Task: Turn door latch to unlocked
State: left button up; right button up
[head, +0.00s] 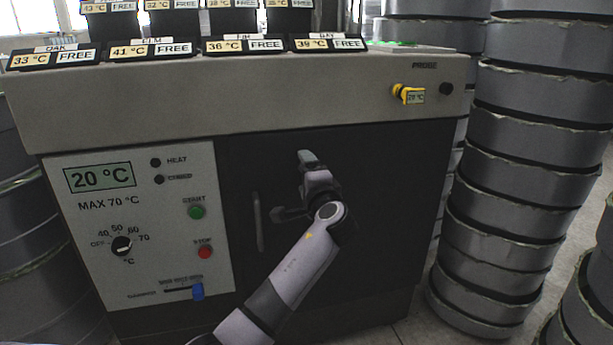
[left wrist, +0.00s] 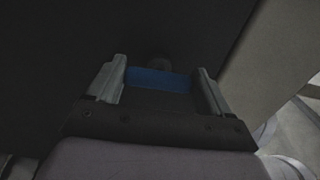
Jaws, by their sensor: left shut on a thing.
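The oven cabinet's dark door (head: 375,200) fills the middle of the head view, with a vertical handle (head: 258,222) to the left of my gripper. My left gripper (head: 307,160) is at the upper part of the door. In the left wrist view, a blue bar (left wrist: 159,79), which appears to be the door latch, spans between its two fingers. A dark round knob or pivot (left wrist: 158,61) shows just beyond the bar. The gripper is shut on this latch. In the head view my gripper hides the latch, so its lock position cannot be told. My right gripper is not seen.
A control panel (head: 135,225) with dial, green and red buttons and a blue slider (head: 197,291) is left of the door. A yellow probe (head: 402,93) is at upper right. Grey moulds (head: 530,150) stand stacked at right. Labelled black blocks (head: 150,47) line the top.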

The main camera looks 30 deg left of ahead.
pick_arm(q)
jog(key=o, duration=0.9)
jog(key=shift+o, duration=0.2)
jog(key=p+v, duration=0.1)
jog(key=v, duration=0.6)
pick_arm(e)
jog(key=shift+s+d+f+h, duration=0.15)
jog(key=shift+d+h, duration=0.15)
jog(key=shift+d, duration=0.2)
pick_arm(q)
jog(key=shift+f, duration=0.1)
